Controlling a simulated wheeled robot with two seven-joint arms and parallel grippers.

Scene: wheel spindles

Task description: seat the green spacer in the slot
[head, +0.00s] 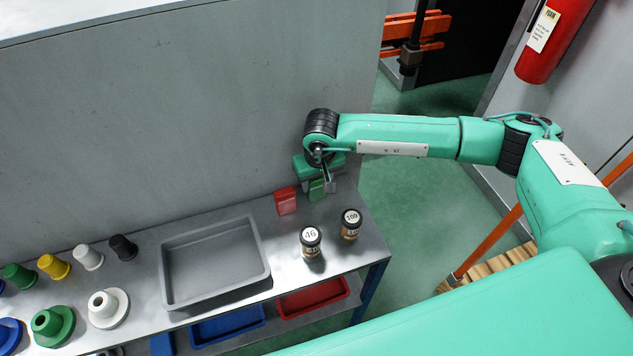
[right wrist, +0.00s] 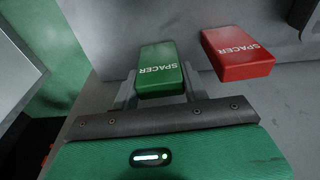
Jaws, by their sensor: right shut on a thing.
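The green spacer (head: 316,189) is a small block at the back right of the grey bench, and it also shows in the right wrist view (right wrist: 158,68) with its SPACER label facing the camera. My right gripper (head: 323,186) is shut on it, with one finger on each side, seen in the wrist view (right wrist: 160,92). The red spacer (head: 286,201) stands just left of it, near the back wall, and shows apart from the green one in the wrist view (right wrist: 236,52). I cannot make out a slot in either view. My left gripper is not in view.
Two labelled jars, marked 46 (head: 310,240) and 100 (head: 351,224), stand in front of the spacers. An empty grey tray (head: 268,275) lies to the left. Several coloured spindles line the bench's left end. The bench's right edge is close.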

